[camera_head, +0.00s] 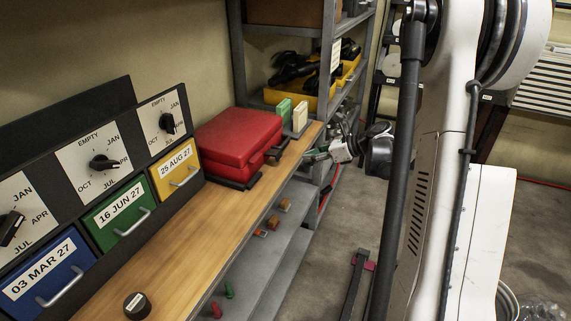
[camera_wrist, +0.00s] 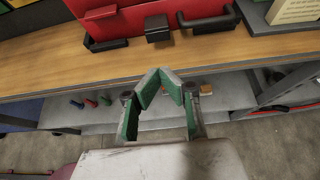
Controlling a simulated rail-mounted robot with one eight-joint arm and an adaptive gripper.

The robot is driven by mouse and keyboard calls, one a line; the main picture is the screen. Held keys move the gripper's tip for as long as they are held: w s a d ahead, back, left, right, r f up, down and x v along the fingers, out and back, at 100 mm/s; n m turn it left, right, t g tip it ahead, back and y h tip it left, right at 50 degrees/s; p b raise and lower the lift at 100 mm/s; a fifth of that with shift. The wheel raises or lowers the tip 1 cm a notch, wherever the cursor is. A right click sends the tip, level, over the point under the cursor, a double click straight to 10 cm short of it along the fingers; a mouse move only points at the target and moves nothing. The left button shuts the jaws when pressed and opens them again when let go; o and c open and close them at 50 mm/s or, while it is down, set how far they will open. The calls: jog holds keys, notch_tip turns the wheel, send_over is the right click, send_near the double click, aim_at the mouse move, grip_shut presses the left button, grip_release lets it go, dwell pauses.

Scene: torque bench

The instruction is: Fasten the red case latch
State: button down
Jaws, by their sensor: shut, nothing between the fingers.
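The red case (camera_head: 238,138) sits closed-looking on the wooden bench, and its front shows at the top of the wrist view (camera_wrist: 185,12). A raised red tab (camera_wrist: 100,13) is on its front at the left. A black block (camera_wrist: 157,28) stands at the middle of the case's front edge; I cannot tell whether it is part of the latch. My gripper (camera_wrist: 160,72) has green-lined fingers with the tips together, nothing between them. The tips are in front of the case and apart from it. In the head view my gripper (camera_head: 314,156) is at the bench's far right end.
Black corner brackets (camera_wrist: 107,45) edge the case. Green and cream blocks (camera_head: 300,115) stand beyond it. Labelled drawers (camera_head: 122,211) with dials line the bench at left. A grey lower shelf (camera_head: 268,262) holds small coloured parts. The bench front is mostly clear.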

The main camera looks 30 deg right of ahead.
aim_at(273, 155)
jog(key=b+x, duration=0.1)
jog(key=x, duration=0.9)
jog(key=shift+b, duration=0.3)
jog(key=shift+a+r+g, duration=0.1)
jog(key=shift+a+g, duration=0.05)
jog(key=shift+g, duration=0.15)
jog(key=shift+s+r+p, duration=0.1)
jog(key=shift+p, duration=0.2)
